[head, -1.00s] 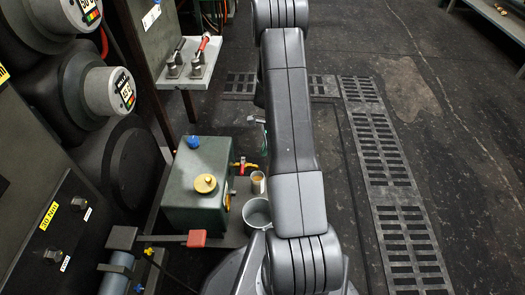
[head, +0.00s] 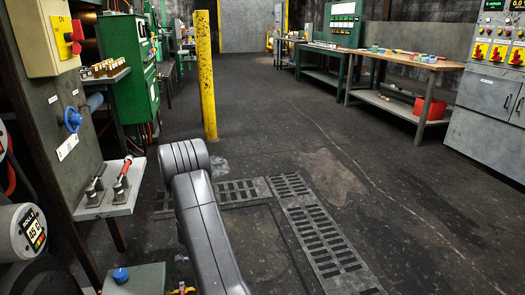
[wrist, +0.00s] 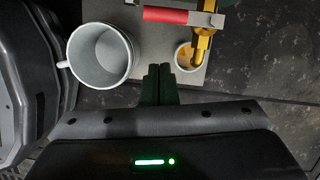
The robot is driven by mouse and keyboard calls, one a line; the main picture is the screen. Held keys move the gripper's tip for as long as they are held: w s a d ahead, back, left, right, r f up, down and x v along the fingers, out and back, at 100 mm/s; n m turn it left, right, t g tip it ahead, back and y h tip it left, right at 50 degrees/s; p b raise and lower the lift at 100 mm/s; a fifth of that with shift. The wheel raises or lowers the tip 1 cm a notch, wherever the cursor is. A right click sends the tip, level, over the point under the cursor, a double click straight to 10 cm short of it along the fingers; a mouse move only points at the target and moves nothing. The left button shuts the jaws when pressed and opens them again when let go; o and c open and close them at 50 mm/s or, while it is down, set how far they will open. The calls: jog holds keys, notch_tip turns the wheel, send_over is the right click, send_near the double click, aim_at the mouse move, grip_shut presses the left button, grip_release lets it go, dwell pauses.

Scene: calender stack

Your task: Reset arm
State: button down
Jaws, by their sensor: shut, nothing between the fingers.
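My gripper (wrist: 159,84) shows in the wrist view, its two dark green fingers shut together with nothing between them. A grey-white mug (wrist: 100,52) stands left of the fingertips, apart from them. A small cup of amber liquid (wrist: 184,56) is close to the right of the fingertips, under a brass tap (wrist: 203,42) with a red handle (wrist: 170,15). In the head view only my grey arm shows, rising from the bottom edge left of centre; my gripper is hidden there.
A shelf (head: 112,195) with levers is left of my arm. A yellow post (head: 205,75) stands beyond it. A floor grate (head: 310,230) and open dark floor lie to the right. A wooden workbench (head: 405,62) and a control cabinet (head: 490,95) are farther right.

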aim_at(182, 293)
jog(key=a, duration=0.1)
jog(key=a+f, duration=0.1)
jog(key=a+f+b, duration=0.1)
jog(key=shift+s+a, duration=0.25)
jog(key=shift+s, duration=0.1)
jog(key=shift+r, duration=0.1)
